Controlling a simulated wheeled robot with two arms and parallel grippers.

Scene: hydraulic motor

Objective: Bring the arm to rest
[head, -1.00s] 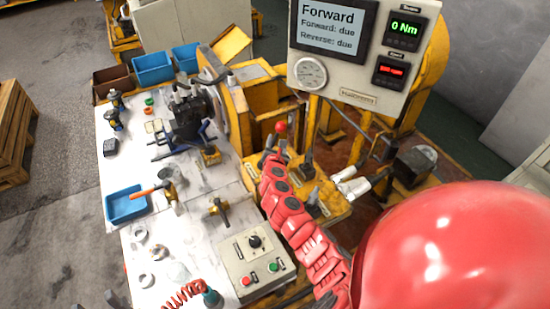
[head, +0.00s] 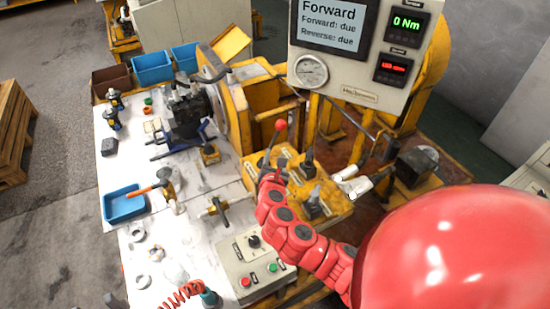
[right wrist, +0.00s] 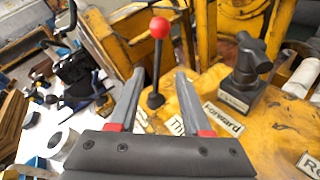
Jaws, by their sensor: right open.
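My right arm (head: 295,235), red and jointed, reaches up from the lower right in the head view. My right gripper (head: 269,170) is at the lever with a red knob (head: 281,125) on the yellow control block (head: 335,205). In the right wrist view the gripper (right wrist: 160,73) is open, and the lever (right wrist: 158,62) stands in the gap between its two grey fingers. Whether a finger touches it I cannot tell. At the lower left edge of the head view, grey pieces may be tips of my left gripper; too little shows.
A black lever (right wrist: 243,75) stands right of the gripper, by a "Forward" label (right wrist: 222,118). The panel (head: 350,85) reads Forward: due, Reverse: due, 0 Nm. The white bench (head: 205,180) holds a blue tray (head: 125,204), tools and a button box (head: 257,262).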

